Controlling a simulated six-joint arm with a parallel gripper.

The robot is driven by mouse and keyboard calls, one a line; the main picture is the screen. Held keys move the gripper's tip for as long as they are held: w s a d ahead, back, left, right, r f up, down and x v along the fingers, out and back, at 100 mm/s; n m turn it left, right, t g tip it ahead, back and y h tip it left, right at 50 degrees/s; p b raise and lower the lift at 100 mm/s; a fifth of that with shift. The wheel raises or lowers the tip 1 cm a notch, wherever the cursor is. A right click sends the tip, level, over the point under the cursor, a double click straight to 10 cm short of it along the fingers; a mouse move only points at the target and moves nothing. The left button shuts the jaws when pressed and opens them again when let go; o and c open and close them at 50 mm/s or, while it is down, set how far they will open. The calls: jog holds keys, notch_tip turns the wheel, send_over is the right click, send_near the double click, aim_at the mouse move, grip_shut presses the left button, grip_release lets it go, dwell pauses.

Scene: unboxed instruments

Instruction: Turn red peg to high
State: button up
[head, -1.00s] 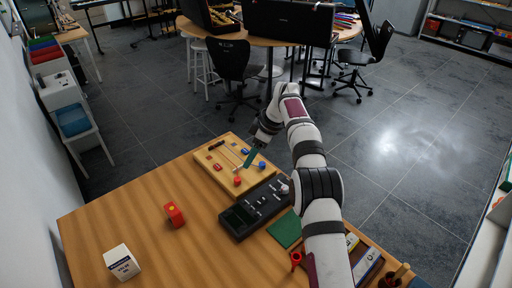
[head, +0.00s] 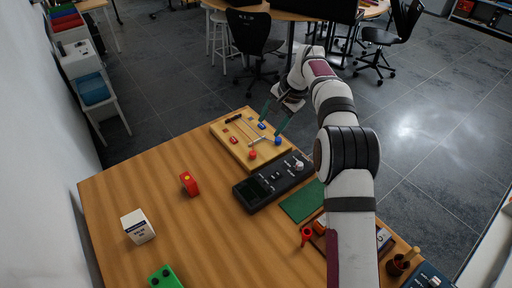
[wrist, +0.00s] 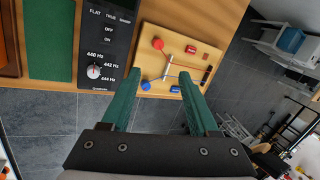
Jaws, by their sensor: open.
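A pale wooden board (head: 226,133) lies on the table with thin strings across it. The red peg (head: 252,155) has a round head near the board's front end. It also shows in the wrist view (wrist: 158,43), beyond the fingertips. The blue peg (head: 278,140) is beside it, and shows near the left fingertip in the wrist view (wrist: 145,86). A red block (head: 234,140) and a blue block (head: 262,126) sit farther along the board. My gripper (head: 271,127) is open and empty over the board's right side, with teal fingers spread in the wrist view (wrist: 160,77). I cannot read any setting for the red peg.
A black tuner (head: 248,191) with a white knob lies against the board's near side. A red box (head: 189,184) and a white box (head: 138,226) stand left. The table between is clear.

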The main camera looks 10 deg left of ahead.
jog(key=m, duration=0.6)
jog(key=m+t, duration=0.1)
jog(key=m, duration=1.2)
send_near(253, 153)
jog(key=x, duration=0.8)
jog(key=shift+w+a+f, duration=0.15)
jog(key=shift+a+f, duration=0.05)
jog(key=shift+c, duration=0.2)
grip_shut()
